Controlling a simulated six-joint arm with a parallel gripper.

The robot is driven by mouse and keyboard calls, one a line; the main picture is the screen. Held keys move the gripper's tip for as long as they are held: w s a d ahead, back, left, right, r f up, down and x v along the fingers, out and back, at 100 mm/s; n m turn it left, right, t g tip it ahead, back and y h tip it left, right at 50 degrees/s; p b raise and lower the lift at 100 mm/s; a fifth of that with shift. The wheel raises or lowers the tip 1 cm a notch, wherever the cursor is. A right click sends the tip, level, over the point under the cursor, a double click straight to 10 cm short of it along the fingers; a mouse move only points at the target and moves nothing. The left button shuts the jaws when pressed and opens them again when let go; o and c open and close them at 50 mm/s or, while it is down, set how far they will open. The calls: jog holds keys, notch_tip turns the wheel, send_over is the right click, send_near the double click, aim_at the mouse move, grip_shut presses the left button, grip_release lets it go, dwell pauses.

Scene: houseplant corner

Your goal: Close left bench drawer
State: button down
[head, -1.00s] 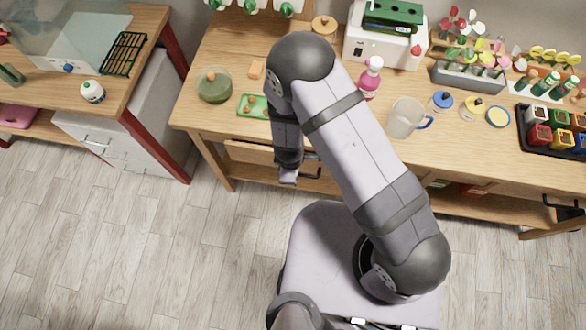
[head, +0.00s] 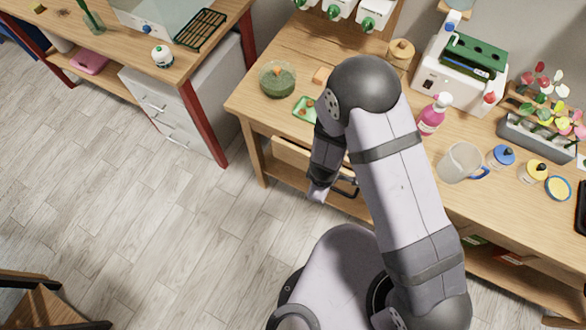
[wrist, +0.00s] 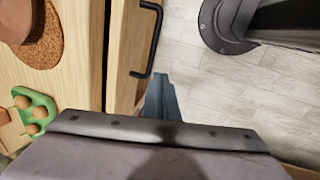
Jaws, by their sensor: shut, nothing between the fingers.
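The left bench drawer (head: 291,155) has a light wood front under the bench top and a black bar handle (head: 347,187). In the wrist view the drawer front (wrist: 128,45) stands out a little past the bench edge, with its handle (wrist: 154,40) on the outer face. How far it is open is hard to tell. My gripper (head: 318,193) is shut and empty, in front of the drawer and left of the handle in the head view. In the wrist view its fingertips (wrist: 160,88) are close beside the drawer front, below the handle; contact cannot be made out.
The bench top holds a green bowl (head: 278,80), a green tray (head: 305,110), a pink bottle (head: 433,115) and a clear jug (head: 460,162). A grey drawer cabinet (head: 175,112) stands under another table at left. The floor (head: 170,240) in front is clear.

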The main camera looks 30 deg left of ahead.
jog(key=s+a+f+n+g+y+b, duration=0.1)
jog(key=s+a+f+n+b, duration=0.45)
jog(key=s+f+b, duration=0.55)
jog(key=s+a+f+n+y+b, duration=0.1)
jog(key=s+a+f+n+b, duration=0.3)
jog(key=s+a+f+b, duration=0.55)
jog(key=s+d+f+n+g+h+b, duration=0.1)
jog(key=s+d+f+n+b, duration=0.3)
jog(key=s+f+n+b, duration=0.5)
jog(key=n+t+h+b, duration=0.1)
jog(key=n+t+b, duration=0.1)
jog(key=n+t, duration=1.55)
send_near(292, 158)
jog(key=shift+m, duration=0.5)
jog(key=w+p, duration=0.1)
jog(key=w, duration=0.5)
jog(key=shift+w+a+f, duration=0.1)
jog(key=shift+w+f, duration=0.05)
jog(key=shift+w, duration=0.05)
